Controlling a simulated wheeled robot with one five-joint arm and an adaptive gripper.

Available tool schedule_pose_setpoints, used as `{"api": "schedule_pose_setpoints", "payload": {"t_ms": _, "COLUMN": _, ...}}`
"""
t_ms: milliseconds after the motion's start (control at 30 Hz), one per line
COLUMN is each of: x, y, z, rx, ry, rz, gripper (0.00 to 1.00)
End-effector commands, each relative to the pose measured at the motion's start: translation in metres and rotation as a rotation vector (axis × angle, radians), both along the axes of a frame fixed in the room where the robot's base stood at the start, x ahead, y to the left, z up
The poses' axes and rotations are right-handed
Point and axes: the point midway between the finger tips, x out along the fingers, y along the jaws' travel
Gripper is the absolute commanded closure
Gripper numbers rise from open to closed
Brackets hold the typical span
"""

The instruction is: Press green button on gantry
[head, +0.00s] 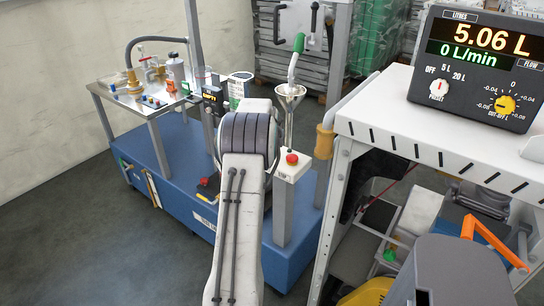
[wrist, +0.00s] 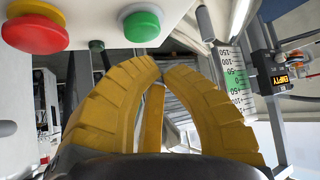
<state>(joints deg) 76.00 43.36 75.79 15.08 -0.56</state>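The green button (wrist: 142,25) shows in the wrist view on the underside of a pale panel, right of a red mushroom button (wrist: 36,28) on a yellow collar. In the head view, my arm hides the gripper. A white box (head: 291,175) with a red button (head: 291,158) stands on a grey post there; I see no green button on it.
A blue base (head: 180,185) carries a bench (head: 150,98) with fittings at left. A steel funnel (head: 290,93) stands behind the box. A white shelf unit (head: 400,115) with a litre display (head: 480,65) is close on the right. Open floor (head: 80,240) lies at left.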

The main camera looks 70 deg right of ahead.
Motion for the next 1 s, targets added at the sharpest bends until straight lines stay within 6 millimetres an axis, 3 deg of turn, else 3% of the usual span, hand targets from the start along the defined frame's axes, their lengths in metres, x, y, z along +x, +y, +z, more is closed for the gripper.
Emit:
{"api": "schedule_pose_setpoints", "payload": {"t_ms": 100, "x": 0.0000, "y": -0.0003, "z": -0.0082, "rx": -0.002, "ry": 0.000, "rz": 0.000, "gripper": 1.00}}
{"api": "schedule_pose_setpoints", "payload": {"t_ms": 467, "x": 0.0000, "y": -0.0002, "z": -0.0081, "rx": -0.001, "ry": 0.000, "rz": 0.000, "gripper": 1.00}}
{"api": "schedule_pose_setpoints", "payload": {"t_ms": 500, "x": 0.0000, "y": -0.0002, "z": -0.0081, "rx": -0.001, "ry": 0.000, "rz": 0.000, "gripper": 0.94}}
{"api": "schedule_pose_setpoints", "payload": {"t_ms": 567, "x": 0.0000, "y": -0.0002, "z": -0.0081, "rx": -0.001, "ry": 0.000, "rz": 0.000, "gripper": 1.00}}
{"api": "schedule_pose_setpoints", "payload": {"t_ms": 1000, "x": 0.0000, "y": -0.0001, "z": -0.0083, "rx": -0.001, "ry": 0.000, "rz": 0.000, "gripper": 1.00}}
